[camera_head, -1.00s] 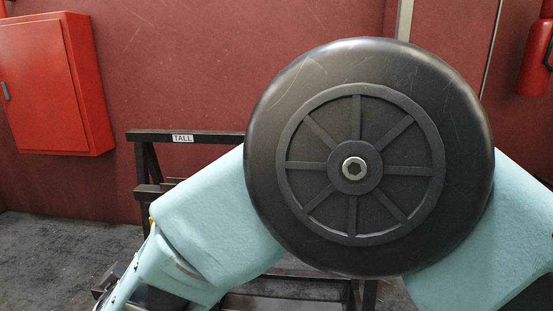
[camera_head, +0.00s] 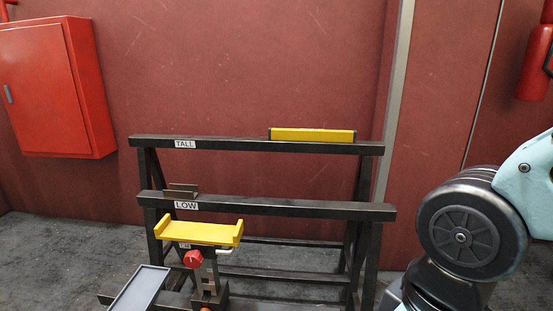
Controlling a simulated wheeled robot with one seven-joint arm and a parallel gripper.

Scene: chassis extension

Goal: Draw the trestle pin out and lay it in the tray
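Two dark trestles stand by the red wall, the one marked TALL (camera_head: 230,143) behind the one marked LOW (camera_head: 290,208). In front of the LOW beam is a post (camera_head: 208,278) with a yellow cradle (camera_head: 203,234) on top. A red knob (camera_head: 193,259) and a pale bent rod (camera_head: 226,251) show just under the cradle. I cannot tell for certain which part is the trestle pin. A grey tray (camera_head: 138,292) lies at the bottom left, partly cut off by the frame; its visible part looks empty. My gripper is out of view; only my arm shows at the right.
A yellow bar (camera_head: 312,135) lies on the TALL beam. A small dark bracket (camera_head: 181,191) sits near the LOW beam's left end. A red cabinet (camera_head: 52,90) hangs on the left wall and a red extinguisher (camera_head: 536,65) at the right. Floor left of the trestles is clear.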

